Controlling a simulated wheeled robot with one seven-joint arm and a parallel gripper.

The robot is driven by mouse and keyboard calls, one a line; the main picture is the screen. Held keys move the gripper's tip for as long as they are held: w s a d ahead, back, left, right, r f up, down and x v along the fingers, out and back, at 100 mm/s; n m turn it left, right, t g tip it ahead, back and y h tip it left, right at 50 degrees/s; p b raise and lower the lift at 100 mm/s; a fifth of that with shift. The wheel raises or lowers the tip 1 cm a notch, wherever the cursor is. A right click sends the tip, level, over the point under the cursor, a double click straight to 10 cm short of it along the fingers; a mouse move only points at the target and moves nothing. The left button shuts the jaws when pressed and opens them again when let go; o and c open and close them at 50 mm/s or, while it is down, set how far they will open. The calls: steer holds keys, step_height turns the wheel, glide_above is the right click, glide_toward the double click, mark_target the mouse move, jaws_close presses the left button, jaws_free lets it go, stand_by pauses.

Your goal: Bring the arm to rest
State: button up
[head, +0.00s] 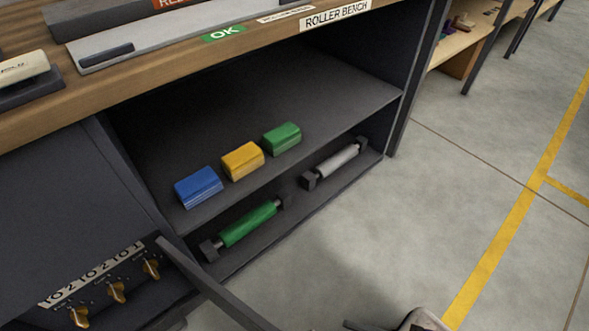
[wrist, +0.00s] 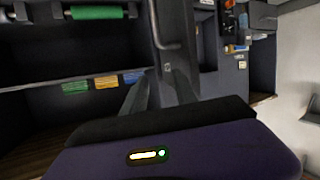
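In the wrist view, a purple housing with a small lit display fills the bottom, and I take it to be part of my gripper (wrist: 158,82). Dark finger-like shapes rise from its black edge towards the picture's middle. I see nothing clearly held. In the head view, only a pale rounded part, probably of my arm, shows at the bottom edge, and the gripper is not seen there.
The roller bench (head: 336,13) has an open shelf with blue (head: 198,187), yellow (head: 242,160) and green (head: 281,138) blocks. Below lie a green roller (head: 248,224) and a grey roller (head: 337,161). A dark bar (head: 215,287) juts out near the knob panel (head: 100,280). Right floor is clear.

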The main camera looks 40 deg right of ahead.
steer(key=d+r+m+h+p, duration=0.1)
steer(key=r+m+h+p, duration=0.1)
steer(key=r+p, duration=1.5)
steer(key=w+d+r+m+t+h+p, duration=0.1)
steer(key=d+r+m+h+p, duration=0.1)
steer(key=r+p, duration=1.6)
step_height(320, 180, up, 6)
steer(key=shift+f+m+h, duration=0.15)
steer(key=shift+m+h, duration=0.55)
